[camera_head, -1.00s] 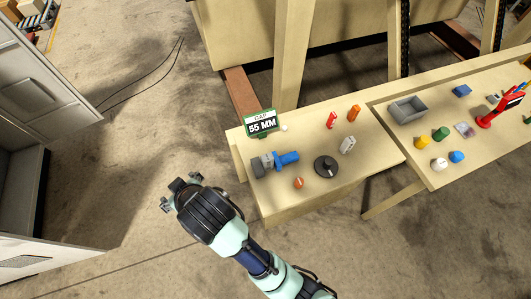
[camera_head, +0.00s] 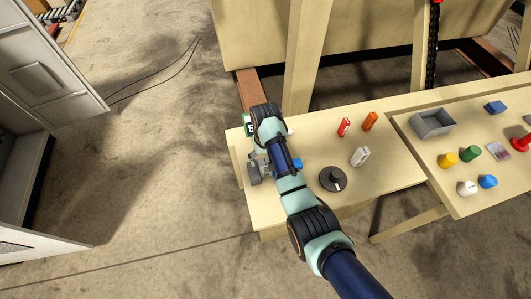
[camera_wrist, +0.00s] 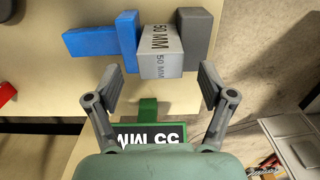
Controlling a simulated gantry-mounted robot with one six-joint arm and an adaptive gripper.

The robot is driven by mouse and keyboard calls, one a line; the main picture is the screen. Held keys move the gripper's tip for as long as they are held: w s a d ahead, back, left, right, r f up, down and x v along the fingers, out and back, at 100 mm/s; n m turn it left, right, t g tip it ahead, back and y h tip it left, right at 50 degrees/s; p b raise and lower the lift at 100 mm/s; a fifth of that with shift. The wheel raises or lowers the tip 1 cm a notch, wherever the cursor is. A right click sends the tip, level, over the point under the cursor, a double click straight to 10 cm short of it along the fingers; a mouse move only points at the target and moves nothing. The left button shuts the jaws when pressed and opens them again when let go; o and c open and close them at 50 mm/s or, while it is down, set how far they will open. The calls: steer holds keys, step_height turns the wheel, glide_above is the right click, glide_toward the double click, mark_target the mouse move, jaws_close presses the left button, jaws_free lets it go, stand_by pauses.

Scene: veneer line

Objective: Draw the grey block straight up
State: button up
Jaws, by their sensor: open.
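In the wrist view, a light grey block (camera_wrist: 161,58) marked "50 MM" stands between a blue T-shaped piece (camera_wrist: 118,42) on its left and a dark grey block (camera_wrist: 199,38) on its right. It looks in contact with or very close to both. My gripper (camera_wrist: 159,75) is open, its fingers apart on either side of the light grey block's near end, holding nothing. I cannot tell its exact height above the block. In the head view, my arm covers most of this group; parts of the dark grey block (camera_head: 255,172) and blue piece (camera_head: 297,163) show.
A green sign (camera_wrist: 147,137) reading "55 MM" stands close to my gripper. On the table (camera_head: 310,205) are a black round dial (camera_head: 333,179), a whitish block (camera_head: 359,156), a red piece (camera_head: 344,127) and an orange piece (camera_head: 370,121). A grey bin (camera_head: 433,122) sits farther right.

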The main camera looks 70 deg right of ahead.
mark_target(265, 162)
steer(key=shift+f, duration=1.95)
jaws_close()
step_height(265, 162, up, 12)
steer(key=p, duration=1.2)
